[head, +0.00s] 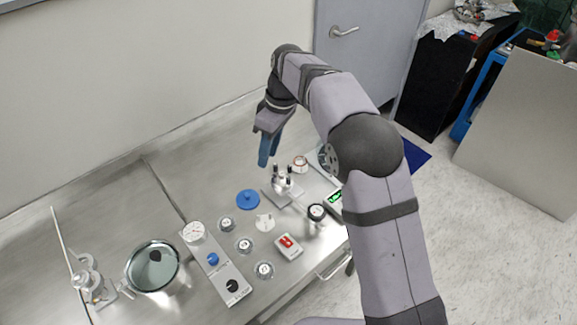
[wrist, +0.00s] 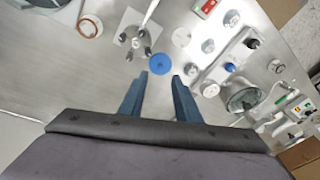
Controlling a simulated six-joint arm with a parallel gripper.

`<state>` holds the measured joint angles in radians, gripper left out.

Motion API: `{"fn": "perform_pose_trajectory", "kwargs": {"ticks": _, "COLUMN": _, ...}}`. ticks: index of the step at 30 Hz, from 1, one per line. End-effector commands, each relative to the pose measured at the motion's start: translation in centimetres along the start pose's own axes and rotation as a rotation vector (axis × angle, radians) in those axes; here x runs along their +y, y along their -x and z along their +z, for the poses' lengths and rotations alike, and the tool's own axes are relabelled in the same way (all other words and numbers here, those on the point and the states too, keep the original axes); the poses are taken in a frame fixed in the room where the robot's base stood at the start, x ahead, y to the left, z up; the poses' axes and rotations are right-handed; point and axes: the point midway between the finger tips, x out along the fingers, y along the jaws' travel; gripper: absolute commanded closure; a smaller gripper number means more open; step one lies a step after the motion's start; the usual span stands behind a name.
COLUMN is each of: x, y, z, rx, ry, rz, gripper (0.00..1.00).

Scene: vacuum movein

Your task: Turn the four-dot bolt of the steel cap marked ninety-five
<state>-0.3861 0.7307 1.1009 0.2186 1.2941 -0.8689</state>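Several small round steel caps with dark markings stand on the bench, among them a rear one (head: 227,223), a middle one (head: 245,245) and a front one (head: 264,270). They also show at the upper right in the wrist view (wrist: 208,46). The markings are too small to read, so I cannot tell which is ninety-five, or find the four-dot bolt. A steel fixture with several dark-topped posts (head: 281,185) stands behind them; it also shows in the wrist view (wrist: 133,42). My gripper (head: 264,163) is open and empty, high above the bench's back; its blue fingers (wrist: 160,76) are apart.
A blue disc (head: 248,199) and a white disc (head: 265,222) lie near the fixture. A panel with a gauge and knobs (head: 214,265), a red-switch box (head: 288,245) and a round glass-topped vessel (head: 153,266) stand around. The bench's back left is clear.

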Motion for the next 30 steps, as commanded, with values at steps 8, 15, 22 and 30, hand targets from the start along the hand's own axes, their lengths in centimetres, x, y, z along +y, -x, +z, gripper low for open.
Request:
{"fn": "perform_pose_trajectory", "kwargs": {"ticks": 8, "x": 0.9, "y": -0.8, "z": 1.8, "rx": -0.056, "ry": -0.614, "rz": 0.057, "gripper": 0.7}}
{"fn": "perform_pose_trajectory", "kwargs": {"ticks": 15, "x": 1.6, "y": -1.1, "z": 3.1, "rx": -0.061, "ry": -1.164, "rz": 0.125, "gripper": 0.7}}
{"fn": "perform_pose_trajectory", "kwargs": {"ticks": 22, "x": 2.3, "y": -1.2, "z": 3.9, "rx": -0.03, "ry": -1.691, "rz": 0.191, "gripper": 0.7}}
{"fn": "perform_pose_trajectory", "kwargs": {"ticks": 30, "x": 2.9, "y": -1.1, "z": 4.5, "rx": 0.054, "ry": -2.311, "rz": 0.252, "gripper": 0.7}}
